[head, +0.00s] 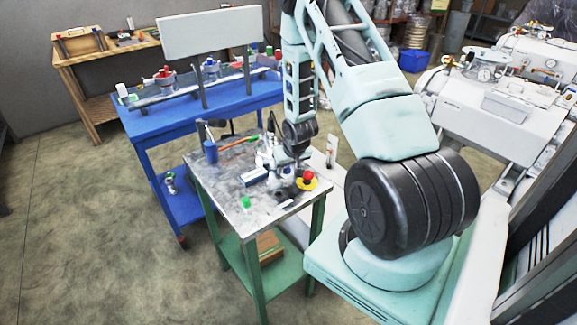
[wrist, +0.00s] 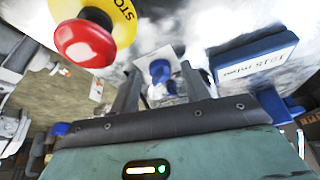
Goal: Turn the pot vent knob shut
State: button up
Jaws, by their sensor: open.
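My gripper (wrist: 161,80) is open in the wrist view, with one finger on each side of a blue knob-like part (wrist: 160,70). This part sits in front of a pale square plate, and I cannot tell whether a finger touches it. It may be the pot vent knob, but its turn position is not clear. In the head view my gripper (head: 291,163) hangs low over the grey metal table (head: 225,180), among small shiny parts. The arm and these parts hide the knob there.
A red emergency stop button (head: 308,176) on a yellow base stands close by; it looms in the wrist view (wrist: 84,43). A blue cart (head: 150,125) with pots stands behind.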

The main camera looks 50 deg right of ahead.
jog(key=shift+c, duration=0.4)
jog(key=c, duration=0.9)
jog(key=shift+d+n, duration=0.1)
jog(key=shift+n, duration=0.2)
jog(key=n, duration=0.1)
jog(key=n+y+p, duration=0.1)
jog(key=shift+s+d+r+n+t, duration=0.1)
jog(key=shift+d+r+n+t, duration=0.05)
jog(key=shift+n+t, duration=0.25)
jog(key=n+p, duration=0.2)
jog(key=n+y+p, duration=0.1)
jog(key=p, duration=0.1)
jog(key=shift+d+r+n+y, duration=0.15)
jog(key=shift+n+y, duration=0.15)
jog(key=shift+n, duration=0.1)
jog(key=n+y+p, duration=0.1)
jog(key=n+p, duration=0.1)
jog(key=p, duration=0.2)
jog(key=shift+d, duration=0.1)
jog(key=n+p, duration=0.2)
jog(key=p, duration=0.1)
jog(key=shift+d+g+y, duration=0.1)
jog(key=shift+g+y, duration=0.2)
jog(key=shift+y, duration=0.1)
jog(key=shift+f+n, duration=0.25)
jog(key=shift+n, duration=0.15)
